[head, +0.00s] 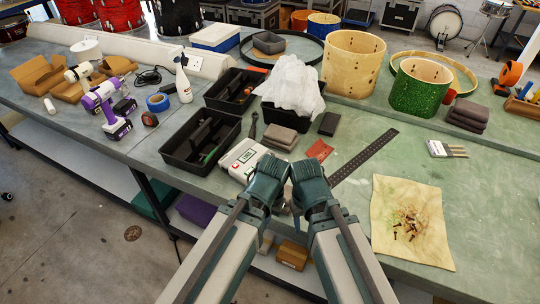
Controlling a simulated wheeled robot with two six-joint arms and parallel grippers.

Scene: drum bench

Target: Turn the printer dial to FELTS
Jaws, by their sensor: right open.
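The white printer (237,160) sits near the bench's front edge, in the middle of the head view, beside a black tote. A small green-and-white panel shows on its top. I cannot make out the dial or its setting. My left gripper (270,165) is just right of the printer and hides part of its right side. I cannot tell if it is open or whether it touches the printer. My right gripper (305,168) is close beside the left one, over the bench's front part, open, with nothing seen in it.
Black totes (192,160) stand left of and behind the printer. Grey folded cloths (279,138) and a black perforated strip (366,153) lie behind my grippers. A stained cloth with small screws (405,247) lies at right.

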